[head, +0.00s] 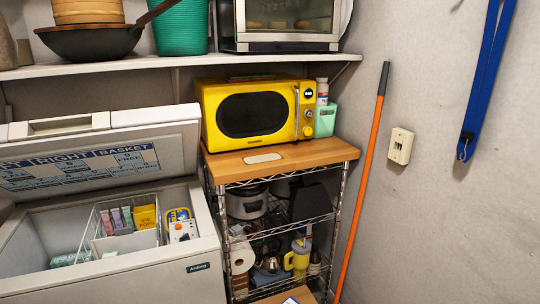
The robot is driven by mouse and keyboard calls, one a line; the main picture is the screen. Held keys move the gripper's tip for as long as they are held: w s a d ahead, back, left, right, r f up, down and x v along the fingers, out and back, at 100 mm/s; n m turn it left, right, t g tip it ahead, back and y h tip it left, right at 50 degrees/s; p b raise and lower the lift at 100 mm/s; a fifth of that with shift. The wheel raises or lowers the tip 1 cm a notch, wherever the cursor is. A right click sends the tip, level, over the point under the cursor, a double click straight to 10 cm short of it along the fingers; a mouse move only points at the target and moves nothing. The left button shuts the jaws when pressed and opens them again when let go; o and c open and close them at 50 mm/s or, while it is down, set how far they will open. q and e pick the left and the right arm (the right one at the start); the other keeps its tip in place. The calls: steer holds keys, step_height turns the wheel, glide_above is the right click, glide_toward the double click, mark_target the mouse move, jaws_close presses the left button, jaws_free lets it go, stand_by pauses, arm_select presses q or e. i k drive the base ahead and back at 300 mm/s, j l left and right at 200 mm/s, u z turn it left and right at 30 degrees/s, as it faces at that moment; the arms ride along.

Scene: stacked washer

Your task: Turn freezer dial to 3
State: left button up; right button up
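A white chest freezer (130,281) stands at the left with its lid (165,150) raised. The lid's inner face carries a blue-lettered label with the words "RIGHT" and "BASKET". A wire basket (97,240) in the freezer holds small cartons and a yellow box (145,217) marked "ICE POP". At the freezer's right inner end is a small white piece with orange and dark marks (183,231), beside a yellow and blue item (178,214). I cannot tell whether the white piece is the dial, and no number can be read. Neither gripper is in view.
A yellow microwave (251,115) stands on a wooden-topped wire rack (280,160) right of the freezer. An orange pole (361,180) leans against the right wall. A shelf (150,63) with a wok (90,41) and a green basket (181,28) runs above the freezer.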

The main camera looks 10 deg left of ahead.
mark_target(184, 237)
steer(key=u, duration=1.6)
